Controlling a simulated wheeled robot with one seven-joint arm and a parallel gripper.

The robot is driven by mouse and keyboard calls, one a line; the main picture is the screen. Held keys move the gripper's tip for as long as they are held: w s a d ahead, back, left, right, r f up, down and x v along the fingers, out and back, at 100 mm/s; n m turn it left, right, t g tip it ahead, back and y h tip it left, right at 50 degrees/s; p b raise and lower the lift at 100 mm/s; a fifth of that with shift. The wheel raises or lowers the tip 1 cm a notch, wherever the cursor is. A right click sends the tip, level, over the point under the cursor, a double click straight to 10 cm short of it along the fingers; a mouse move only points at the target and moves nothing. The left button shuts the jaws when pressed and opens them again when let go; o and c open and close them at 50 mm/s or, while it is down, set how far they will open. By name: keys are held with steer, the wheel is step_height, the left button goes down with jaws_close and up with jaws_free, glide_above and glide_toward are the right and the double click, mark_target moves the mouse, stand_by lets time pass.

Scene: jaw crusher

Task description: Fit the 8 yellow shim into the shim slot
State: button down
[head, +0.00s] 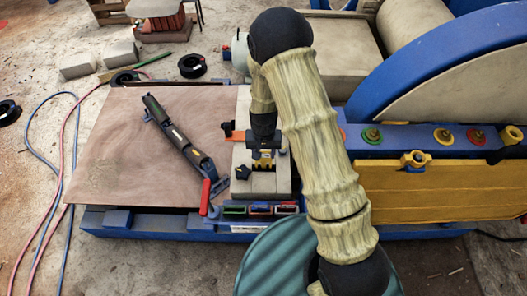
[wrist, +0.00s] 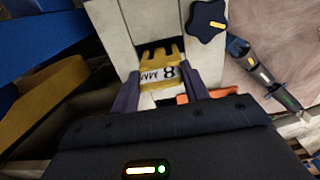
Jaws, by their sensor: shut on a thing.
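The yellow shim (wrist: 158,72), marked "8 MM", has a forked end and sits between my gripper's fingers (wrist: 160,88) in the wrist view. In the head view the shim (head: 263,167) shows small below my gripper (head: 263,152). My gripper is shut on the shim, over the pale grey block (head: 281,182). The shim's prongs point at a dark gap (wrist: 158,44) between pale walls, which looks like the shim slot. I cannot tell whether the prongs are inside it. A black star knob (wrist: 207,20) is beside the gap; it also shows in the head view (head: 243,172).
An orange piece (head: 237,136) sticks out beside the block. A red-handled lever (head: 206,197) and a row of coloured holders (head: 260,209) are in front. A dark tool (head: 180,138) lies on the brown board (head: 112,150). A yellow panel (head: 430,190) is at right.

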mark_target(264, 168)
steer(key=shift+f+b, duration=2.1)
steer(key=shift+f, duration=1.1)
steer(key=shift+d+f, duration=0.1)
steer(key=shift+f, duration=0.2)
steer(key=shift+f+b, duration=0.35)
steer(key=shift+b, duration=0.1)
steer(key=c, duration=0.6)
jaws_free()
steer(key=shift+c, duration=0.2)
step_height(264, 168, up, 17)
steer(key=shift+r, duration=0.2)
steer(key=shift+f, duration=0.1)
